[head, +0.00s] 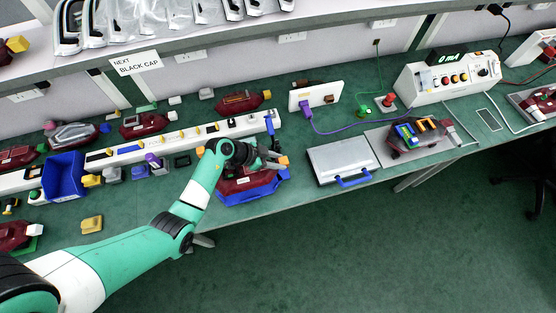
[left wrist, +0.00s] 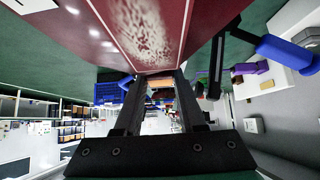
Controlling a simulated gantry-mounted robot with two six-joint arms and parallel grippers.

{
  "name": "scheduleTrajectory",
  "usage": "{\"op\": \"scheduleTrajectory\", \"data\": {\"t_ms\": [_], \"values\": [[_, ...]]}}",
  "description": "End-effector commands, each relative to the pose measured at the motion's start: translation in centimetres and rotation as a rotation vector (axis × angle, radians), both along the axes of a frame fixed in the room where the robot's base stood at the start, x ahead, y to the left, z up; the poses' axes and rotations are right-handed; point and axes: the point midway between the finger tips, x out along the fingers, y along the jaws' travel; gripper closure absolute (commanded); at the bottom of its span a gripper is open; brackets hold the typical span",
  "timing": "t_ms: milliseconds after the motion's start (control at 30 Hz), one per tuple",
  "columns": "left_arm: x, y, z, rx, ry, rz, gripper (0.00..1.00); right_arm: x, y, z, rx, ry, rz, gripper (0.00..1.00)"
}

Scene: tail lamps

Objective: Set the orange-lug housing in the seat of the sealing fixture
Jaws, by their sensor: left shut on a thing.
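A dark red housing (head: 240,186) with an orange lug (head: 284,161) is at the bench's front edge in the head view. It is over a blue cradle (head: 262,194); I cannot tell whether it rests in it or hangs just above. My left gripper (head: 272,160) is at the housing's upper side, shut on it, and partly hides it. In the left wrist view the housing's red surface (left wrist: 150,35) fills the top, with the fingertips (left wrist: 160,85) against it and a small orange part between them. Which item is the sealing fixture is not clear. My right gripper is not in view.
A silver case (head: 340,158) with a blue handle lies right of the cradle. Farther right, a grey plate (head: 400,150) bears another dark red unit. A white rail (head: 190,135) runs behind my arm. A blue bin (head: 64,177) stands at left. The floor in front is clear.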

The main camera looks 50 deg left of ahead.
Motion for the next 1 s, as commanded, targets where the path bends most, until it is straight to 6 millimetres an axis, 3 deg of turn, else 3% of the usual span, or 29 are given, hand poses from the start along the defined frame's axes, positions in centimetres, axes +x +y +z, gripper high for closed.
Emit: {"op": "scheduleTrajectory", "data": {"t_ms": [133, 300, 600, 1000], "values": [[0.0, 0.0, 0.6, 0.0, 0.002, -0.001, 1.0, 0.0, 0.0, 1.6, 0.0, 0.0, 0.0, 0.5], [0.0, 0.0, -2.5, 0.0, 0.002, -0.001, 1.0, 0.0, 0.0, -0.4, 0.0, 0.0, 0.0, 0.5], [0.0, 0.0, -5.3, 0.0, 0.001, 0.0, 1.0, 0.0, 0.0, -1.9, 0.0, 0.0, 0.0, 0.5], [0.0, 0.0, -5.5, 0.001, 0.001, -0.001, 1.0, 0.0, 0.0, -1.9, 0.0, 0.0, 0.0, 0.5]]}}
